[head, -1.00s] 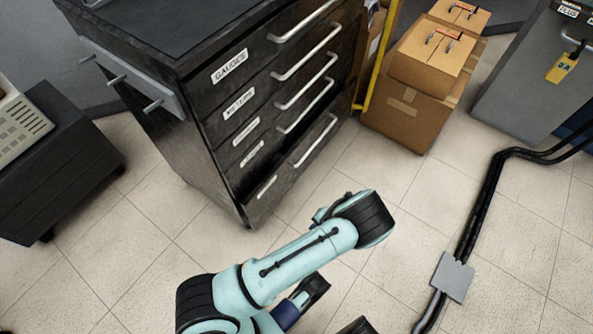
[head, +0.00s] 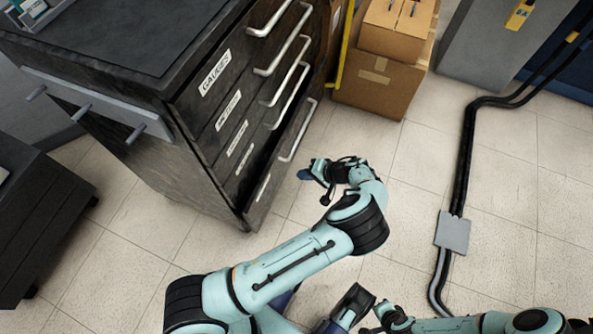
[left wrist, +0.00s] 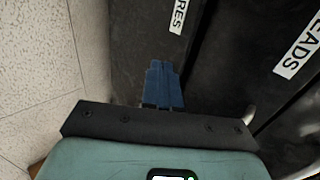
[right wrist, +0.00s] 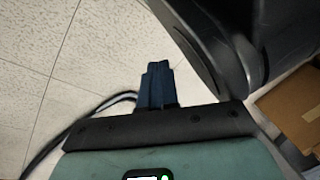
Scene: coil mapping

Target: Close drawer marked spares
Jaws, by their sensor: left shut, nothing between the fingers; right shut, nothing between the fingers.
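The dark cabinet (head: 150,165) stands at the left in the head view, with several labelled drawers. Its bottom drawer (head: 285,166) is pulled out a little past the others. In the left wrist view a dark drawer front (left wrist: 130,55) bears a partly cut label (left wrist: 178,14) ending in "RES", so I take it for the spares drawer. My left gripper (head: 306,174) is shut and empty, just in front of the bottom drawer near its handle (head: 299,133); its blue fingers (left wrist: 163,72) point toward the front. Contact cannot be told. My right gripper (right wrist: 156,72) is shut and empty above the floor.
Cardboard boxes (head: 380,75) stand right of the cabinet, beyond a yellow post (head: 344,45). Black cables (head: 467,150) run along the floor to a grey plate (head: 453,232). A low dark unit (head: 40,220) is at the left.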

